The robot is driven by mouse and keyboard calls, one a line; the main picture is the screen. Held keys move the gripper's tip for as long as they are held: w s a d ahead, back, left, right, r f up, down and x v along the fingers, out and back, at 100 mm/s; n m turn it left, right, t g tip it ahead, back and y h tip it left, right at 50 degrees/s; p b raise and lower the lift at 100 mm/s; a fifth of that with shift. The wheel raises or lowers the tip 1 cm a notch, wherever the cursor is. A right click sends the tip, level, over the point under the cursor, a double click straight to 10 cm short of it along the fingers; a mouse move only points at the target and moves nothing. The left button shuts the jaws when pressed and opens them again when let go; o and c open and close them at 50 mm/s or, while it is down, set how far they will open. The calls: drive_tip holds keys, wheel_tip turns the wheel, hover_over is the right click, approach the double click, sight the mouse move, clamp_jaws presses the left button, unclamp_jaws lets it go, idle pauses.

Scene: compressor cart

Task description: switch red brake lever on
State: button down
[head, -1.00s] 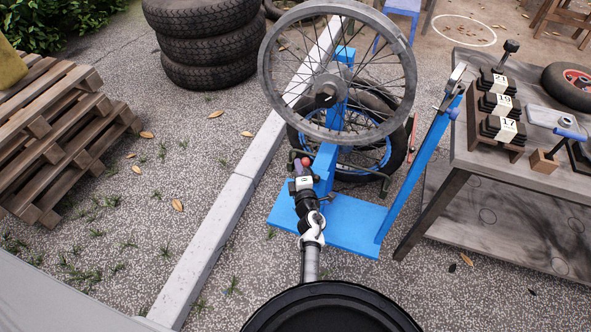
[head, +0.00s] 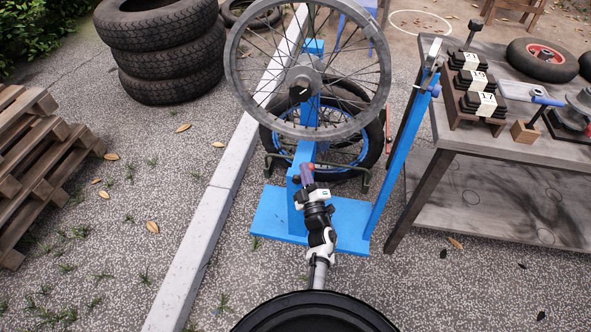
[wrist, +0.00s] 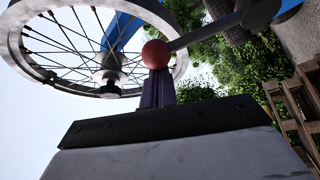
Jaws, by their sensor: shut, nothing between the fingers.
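The brake lever shows in the wrist view as a red ball knob (wrist: 156,54) on a grey rod, which runs up and right to a dark grey pivot piece. My gripper (wrist: 157,76) is shut and empty, its dark fingers pressed together. Its tips are right at the knob and overlap its lower edge in this view; I cannot tell if they touch. In the head view my gripper (head: 307,172) is in front of the blue stand (head: 267,215), below the spoked wheel rim (head: 243,95). There the knob can hardly be told apart from the fingers.
A wooden workbench (head: 520,146) with weights and a small wheel stands at right, beside a slanted blue post (head: 403,150). Stacked tires (head: 165,60) stand at the upper left, pallets (head: 40,150) at the left edge. A concrete kerb (head: 215,210) crosses the open paving.

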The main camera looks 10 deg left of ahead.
drive_tip(key=shift+d+f, duration=0.15)
drive_tip(key=shift+d, duration=0.3)
idle(0.3)
wheel_tip(320, 180, up, 20)
drive_tip(key=p, duration=0.8)
